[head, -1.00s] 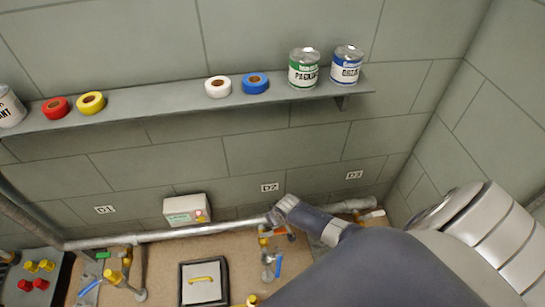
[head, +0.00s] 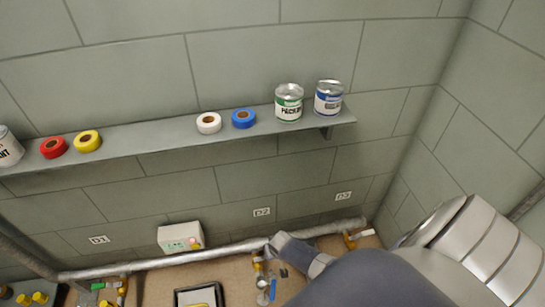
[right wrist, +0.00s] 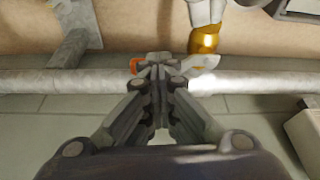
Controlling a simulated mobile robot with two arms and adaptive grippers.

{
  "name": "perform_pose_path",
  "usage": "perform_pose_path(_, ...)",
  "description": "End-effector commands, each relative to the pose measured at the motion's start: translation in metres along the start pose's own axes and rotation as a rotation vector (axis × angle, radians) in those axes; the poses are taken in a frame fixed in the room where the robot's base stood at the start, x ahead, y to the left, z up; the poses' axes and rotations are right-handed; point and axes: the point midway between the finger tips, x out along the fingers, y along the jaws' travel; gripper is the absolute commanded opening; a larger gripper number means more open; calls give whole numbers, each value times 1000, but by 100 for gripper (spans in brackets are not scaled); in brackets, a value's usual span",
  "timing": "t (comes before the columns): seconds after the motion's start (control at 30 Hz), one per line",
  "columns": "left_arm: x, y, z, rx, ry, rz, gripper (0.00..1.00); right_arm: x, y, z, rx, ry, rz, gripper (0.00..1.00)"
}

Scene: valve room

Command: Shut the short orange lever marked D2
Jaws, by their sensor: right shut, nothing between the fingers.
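The D2 label (head: 262,212) is on the wall above the horizontal pipe. Below it, a brass valve (head: 257,265) shows beside my right gripper (head: 270,246), whose arm comes in from the right. In the right wrist view the fingers of my right gripper (right wrist: 160,62) are together and empty, in front of the pipe. A small part of the orange lever (right wrist: 135,65) shows beside the fingertips; the rest is hidden behind them. Whether they touch cannot be told. The brass valve body (right wrist: 205,40) is to the right of the fingers. My left gripper is out of view.
A blue lever (head: 273,289) is below the D2 valve. The grey pipe (head: 150,261) runs along the wall, with a white box (head: 180,237) above it. A shelf (head: 165,134) with tape rolls and cans is higher up. Another valve (head: 350,240) is below D3.

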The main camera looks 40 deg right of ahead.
Motion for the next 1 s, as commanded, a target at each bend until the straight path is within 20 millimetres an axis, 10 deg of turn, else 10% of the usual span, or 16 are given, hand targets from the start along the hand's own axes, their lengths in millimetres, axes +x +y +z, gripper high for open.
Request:
perform_pose_path(0.63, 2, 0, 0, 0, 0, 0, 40, 0, 7, 11, -2, -16, 12, 0)
perform_pose_path(1.0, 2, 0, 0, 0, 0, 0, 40, -37, 0, 15, -2, -4, 5, 0)
